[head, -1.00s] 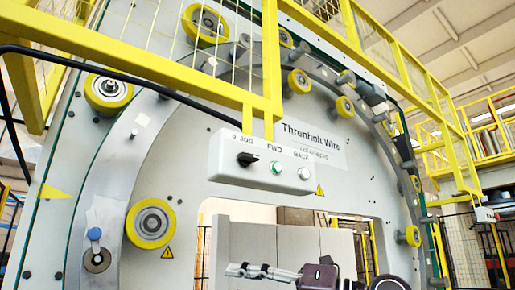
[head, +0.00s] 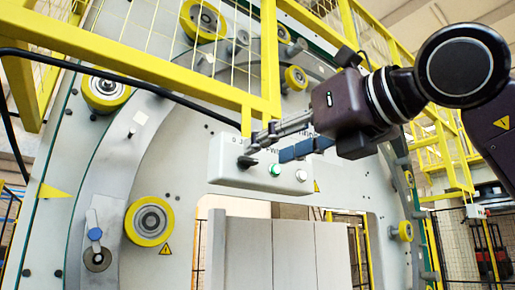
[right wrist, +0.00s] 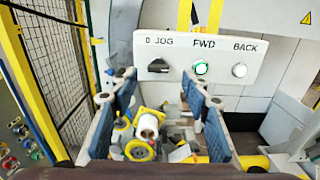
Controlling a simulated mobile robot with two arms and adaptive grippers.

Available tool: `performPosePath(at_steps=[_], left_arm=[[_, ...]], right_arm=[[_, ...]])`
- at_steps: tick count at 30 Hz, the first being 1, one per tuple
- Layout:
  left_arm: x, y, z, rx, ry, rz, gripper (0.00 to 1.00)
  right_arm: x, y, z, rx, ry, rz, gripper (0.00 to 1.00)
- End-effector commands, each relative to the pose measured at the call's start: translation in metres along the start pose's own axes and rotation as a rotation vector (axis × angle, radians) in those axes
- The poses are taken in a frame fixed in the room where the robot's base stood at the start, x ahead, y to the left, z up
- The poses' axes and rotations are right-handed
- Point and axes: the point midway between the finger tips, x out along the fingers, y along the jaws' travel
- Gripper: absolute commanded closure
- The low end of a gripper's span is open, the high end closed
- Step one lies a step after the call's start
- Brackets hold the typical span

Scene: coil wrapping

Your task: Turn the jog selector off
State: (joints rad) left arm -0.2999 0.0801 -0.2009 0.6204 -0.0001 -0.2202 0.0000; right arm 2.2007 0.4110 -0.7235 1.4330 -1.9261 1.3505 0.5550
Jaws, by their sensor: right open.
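The jog selector (head: 246,162) is a black knob at the left end of a light control box (head: 230,178). It shows under the "0 JOG" label in the right wrist view (right wrist: 158,66); its exact pointing is hard to tell. My right gripper (head: 270,147) is open, its fingers reaching in from the right in front of the box's upper part. In the right wrist view its two blue-padded fingers (right wrist: 158,88) stand apart, with the selector beyond the gap. Contact with the knob is not visible. My left gripper is not in view.
A lit green FWD button (head: 275,170) and a white BACK button (head: 301,175) sit right of the selector. They also show in the right wrist view (right wrist: 201,68) (right wrist: 239,70). Yellow railing (head: 270,60) and a black cable (head: 130,76) pass above the box.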

Motion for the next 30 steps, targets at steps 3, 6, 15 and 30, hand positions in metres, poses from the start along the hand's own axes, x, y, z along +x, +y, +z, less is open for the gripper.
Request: performPosePath(at_steps=[3, 6, 15, 30], left_arm=[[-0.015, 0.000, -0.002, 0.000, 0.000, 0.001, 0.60], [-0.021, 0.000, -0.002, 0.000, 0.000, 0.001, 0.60], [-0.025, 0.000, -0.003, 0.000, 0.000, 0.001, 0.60], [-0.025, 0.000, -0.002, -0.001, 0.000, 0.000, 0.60]], right_arm=[[0.021, 0.001, 0.004, 0.000, 0.003, 0.003, 0.56], [0.034, 0.001, 0.003, 0.002, 0.003, 0.003, 0.56], [0.047, 0.001, 0.000, 0.002, 0.000, 0.003, 0.56], [0.047, 0.001, 0.000, 0.001, 0.000, 0.004, 0.95]])
